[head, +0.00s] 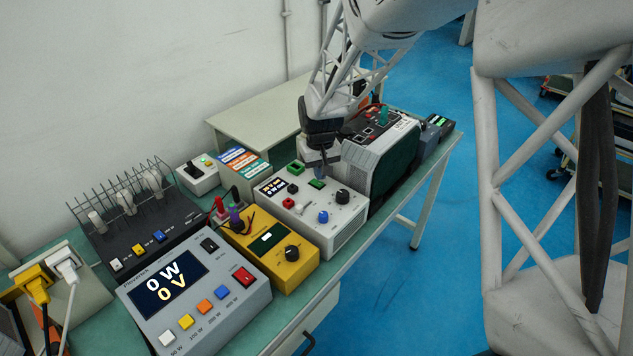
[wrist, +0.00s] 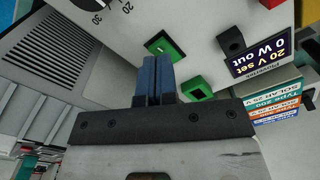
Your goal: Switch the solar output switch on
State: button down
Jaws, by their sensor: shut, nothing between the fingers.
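A white instrument box (head: 335,225) stands on the green bench and carries a display (head: 272,187); in the wrist view the display (wrist: 262,55) reads 20 V set, 0 W out. On its top are a green-framed part (head: 317,184), also in the wrist view (wrist: 164,44), and a raised green block (head: 296,168), also in the wrist view (wrist: 195,88). No label readable here tells which part is the solar output switch. My gripper (head: 321,174) is shut and empty, its blue fingertips (wrist: 157,60) beside the green-framed part, partly covering it. I cannot tell if they touch.
The box also bears a black knob (head: 342,197), a blue knob (head: 323,216) and a red part (head: 288,203). A yellow meter (head: 292,271) and a grey 0 W, 0 V unit (head: 235,317) stand left. A dark-sided case (head: 396,160) stands close on the right.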

aim_at(321, 184)
jog(key=shift+f, duration=1.25)
dwell(1.1)
jog(key=shift+r, duration=3.55)
jog(key=shift+s+d+r, duration=0.15)
jog(key=shift+s+r, duration=0.05)
jog(key=shift+r, duration=0.05)
jog(key=s+d+r+m, duration=0.1)
jog(key=s+d+r, duration=0.25)
jog(key=s, duration=0.25)
jog(key=s+d+r+t, duration=0.1)
jog(key=s+d+r, duration=0.1)
jog(key=s+r, duration=0.3)
jog(key=s+d+r+m, duration=0.1)
jog(key=s+d+r, duration=0.15)
jog(key=s, duration=0.45)
jog(key=s+d+r, duration=0.1)
jog(key=s, duration=0.7)
jog(key=s+d+r+m+t, duration=0.1)
jog(key=s+d, duration=0.1)
jog(key=s, duration=0.7)
jog(key=shift+s+d+t, duration=0.2)
jog(key=shift+d+t, duration=0.1)
